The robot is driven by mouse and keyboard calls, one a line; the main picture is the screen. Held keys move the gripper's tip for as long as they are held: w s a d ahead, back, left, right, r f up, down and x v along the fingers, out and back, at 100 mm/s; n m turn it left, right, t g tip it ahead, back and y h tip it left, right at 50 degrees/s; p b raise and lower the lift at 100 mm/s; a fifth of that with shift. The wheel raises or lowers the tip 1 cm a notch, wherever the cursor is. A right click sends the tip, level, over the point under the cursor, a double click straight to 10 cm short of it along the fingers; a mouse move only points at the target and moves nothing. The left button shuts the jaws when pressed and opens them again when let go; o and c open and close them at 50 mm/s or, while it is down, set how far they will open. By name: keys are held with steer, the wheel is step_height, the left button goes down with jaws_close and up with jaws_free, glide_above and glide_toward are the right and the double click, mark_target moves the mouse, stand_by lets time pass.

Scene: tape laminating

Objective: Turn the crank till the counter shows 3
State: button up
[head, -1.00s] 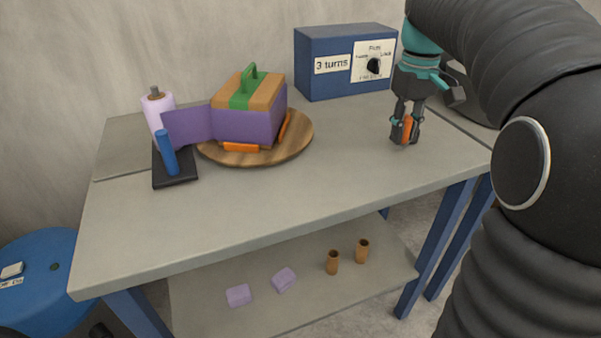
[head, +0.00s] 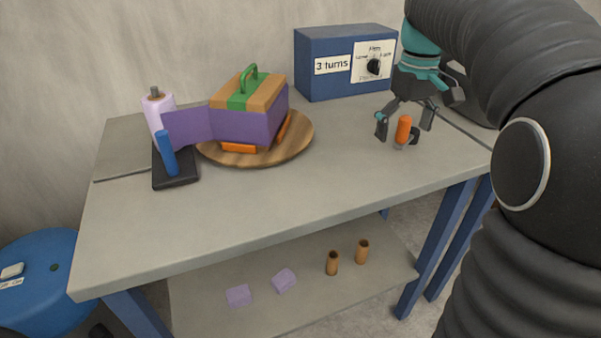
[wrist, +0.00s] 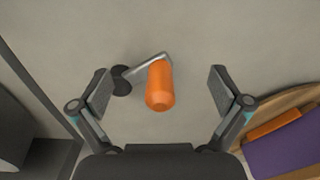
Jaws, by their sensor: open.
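The crank has an upright orange handle (head: 404,129) near the right side of the bench. In the wrist view the handle (wrist: 160,88) joins a grey crank arm (wrist: 142,67), which runs left to a dark round pivot (wrist: 121,82). My gripper (wrist: 160,75) is open, with one finger on each side of the handle and a gap to both. In the head view my gripper (head: 404,122) is spread just above and around the handle. A blue box (head: 325,80) behind carries a "3 turns" label (head: 332,64) and a dial (head: 374,66). I cannot make out a changing count.
A round wooden board (head: 303,137) bears a purple-wrapped block (head: 240,127) with a green handle. A lilac roll (head: 157,106) and a blue post (head: 167,152) stand left. The bench front (head: 270,190) is clear. The lower shelf (head: 310,295) holds small blocks and cups.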

mark_target(407, 116)
step_height(407, 116, up, 3)
steer(key=p, duration=0.3)
steer(key=shift+r, duration=3.5)
steer(key=s+a+f+t, duration=0.1)
steer(key=s+f, duration=0.1)
steer(key=s, duration=0.2)
steer(key=s+a+f+m+t, duration=0.1)
steer(key=s+a+f, duration=0.1)
steer(key=s, duration=0.2)
steer(key=s+a+f+m+t, duration=0.1)
steer(key=s+f, duration=0.1)
steer(key=s, duration=0.2)
steer(key=shift+a+f, duration=0.15)
steer(key=shift+a, duration=0.1)
steer(key=s+a+f+m+t, duration=0.2)
steer(key=s+f, duration=0.7)
steer(key=f, duration=0.2)
steer(key=shift+s+f+t, duration=0.25)
steer(key=shift+s+t, duration=0.05)
steer(key=shift+s, duration=0.05)
steer(key=shift+a, duration=0.1)
